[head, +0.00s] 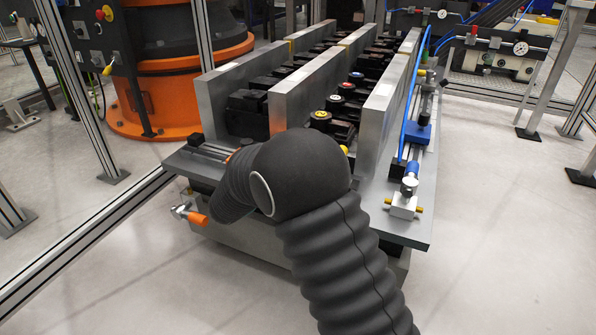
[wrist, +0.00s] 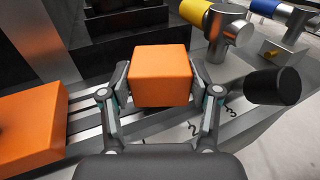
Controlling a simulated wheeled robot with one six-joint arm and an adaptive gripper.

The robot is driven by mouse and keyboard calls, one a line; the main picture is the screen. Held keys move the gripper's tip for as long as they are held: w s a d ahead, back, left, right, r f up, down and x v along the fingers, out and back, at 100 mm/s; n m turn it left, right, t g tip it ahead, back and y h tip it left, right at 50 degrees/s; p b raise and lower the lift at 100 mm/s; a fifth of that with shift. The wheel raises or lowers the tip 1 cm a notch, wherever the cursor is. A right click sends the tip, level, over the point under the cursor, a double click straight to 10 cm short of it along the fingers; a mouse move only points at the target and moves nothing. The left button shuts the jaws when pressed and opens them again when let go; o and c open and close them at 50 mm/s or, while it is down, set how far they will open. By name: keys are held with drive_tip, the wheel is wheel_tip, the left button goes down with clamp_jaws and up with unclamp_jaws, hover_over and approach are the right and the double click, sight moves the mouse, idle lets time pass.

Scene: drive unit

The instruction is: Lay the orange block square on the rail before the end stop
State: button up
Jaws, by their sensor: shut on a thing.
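In the wrist view an orange block (wrist: 160,76) sits between the two fingers of my gripper (wrist: 160,88). The fingers press on its left and right sides, so the gripper is shut on it. The block is over or on the grey rail (wrist: 85,128); I cannot tell whether it touches. A second, larger orange block (wrist: 28,118) lies at the left on the rail. I cannot tell which part is the end stop. In the head view my arm hides the gripper and the held block.
Right of the held block stand metal fittings with a yellow collar (wrist: 196,12) and a black knob (wrist: 272,86). Tall metal plates (head: 296,92) rise behind the front ledge (head: 190,163). An orange-handled clamp (head: 197,219) sticks out at the lower left.

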drive_tip(key=shift+f, duration=0.55)
drive_tip(key=o, duration=1.6)
drive_tip(key=shift+o, duration=0.2)
